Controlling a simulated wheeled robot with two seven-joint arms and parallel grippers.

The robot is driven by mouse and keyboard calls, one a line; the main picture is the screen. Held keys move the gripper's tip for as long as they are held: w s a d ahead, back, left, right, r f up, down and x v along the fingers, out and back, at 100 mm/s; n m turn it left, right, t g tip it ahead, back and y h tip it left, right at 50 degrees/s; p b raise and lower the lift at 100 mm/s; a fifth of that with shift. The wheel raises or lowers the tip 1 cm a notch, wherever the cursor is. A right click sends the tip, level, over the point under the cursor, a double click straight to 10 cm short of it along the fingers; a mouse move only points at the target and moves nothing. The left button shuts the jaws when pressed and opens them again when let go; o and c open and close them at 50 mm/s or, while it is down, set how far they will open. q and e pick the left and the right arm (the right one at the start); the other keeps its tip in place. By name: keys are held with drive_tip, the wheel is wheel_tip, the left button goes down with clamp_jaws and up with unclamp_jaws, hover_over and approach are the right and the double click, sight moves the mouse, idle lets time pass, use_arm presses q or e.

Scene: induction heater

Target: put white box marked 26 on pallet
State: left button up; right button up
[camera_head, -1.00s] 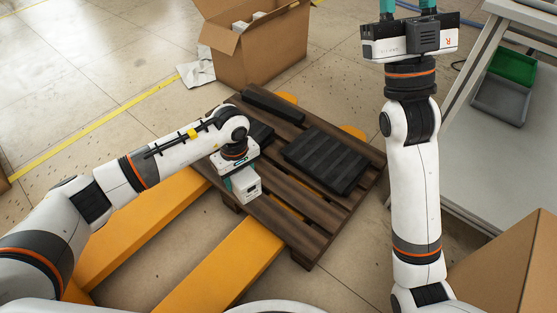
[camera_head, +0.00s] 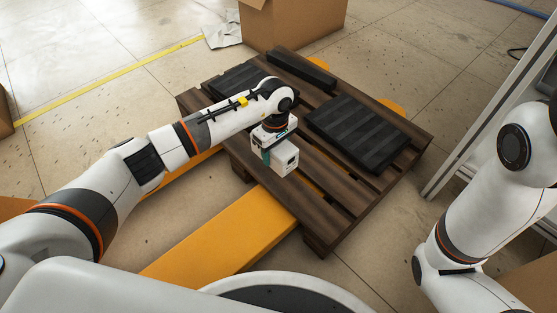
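The white box (camera_head: 286,159) is in my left gripper (camera_head: 277,152), at the near left part of the pallet. A teal finger lies along the box's side, and the gripper is shut on the box. No number can be read on the box. The dark brown wooden pallet (camera_head: 322,221) lies in the middle of the view. The box shows over its front slats; I cannot tell whether it touches them. My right gripper is outside the view; only part of that arm shows at the right.
Black slabs lie on the pallet: a wide one (camera_head: 358,135) at right, a narrow one (camera_head: 302,72) at the back and another (camera_head: 238,84) at left. Yellow forks (camera_head: 222,240) run under the pallet. A cardboard box (camera_head: 292,22) stands behind it. A metal frame (camera_head: 488,112) stands at right.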

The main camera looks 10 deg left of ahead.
use_arm(q)
wheel_tip(320, 180, down, 5)
drive_tip(key=b, duration=0.3)
drive_tip(key=shift+r, duration=0.3)
drive_tip(key=o, duration=1.2)
